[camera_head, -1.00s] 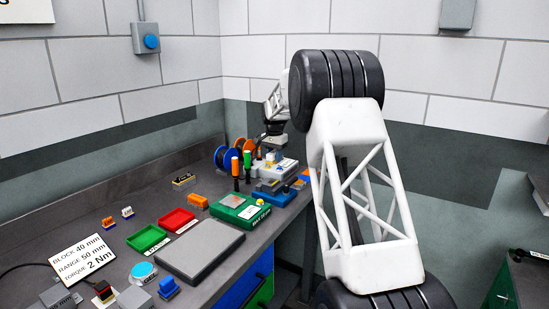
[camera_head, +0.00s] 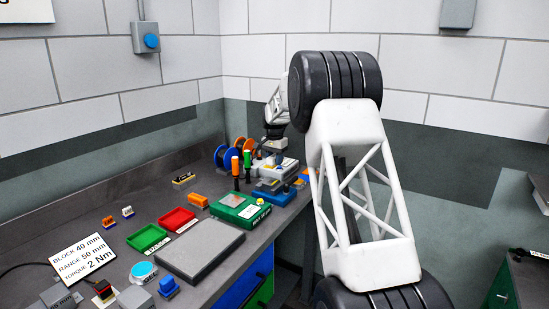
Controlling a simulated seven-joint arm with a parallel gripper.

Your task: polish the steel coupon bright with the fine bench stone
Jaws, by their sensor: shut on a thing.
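My gripper (camera_head: 271,147) is at the back right of the bench, over the cluster of blue and grey fixtures. It is small and partly dark in this view. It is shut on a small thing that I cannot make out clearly. A green fixture (camera_head: 254,219) with white lettering lies in front of it, apart from it. A small flat grey plate (camera_head: 232,200), which looks like the steel coupon, lies on top of the fixture at its left. I cannot tell how bright its face is. I cannot pick out the fine bench stone for certain.
Upright orange-handled (camera_head: 235,166) and green-handled (camera_head: 247,160) tools stand close to the gripper. A blue fixture (camera_head: 272,198) and spools (camera_head: 220,156) are nearby. A grey slab (camera_head: 200,250), red tray (camera_head: 178,221), green tray (camera_head: 149,239) and orange block (camera_head: 198,200) lie nearer.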

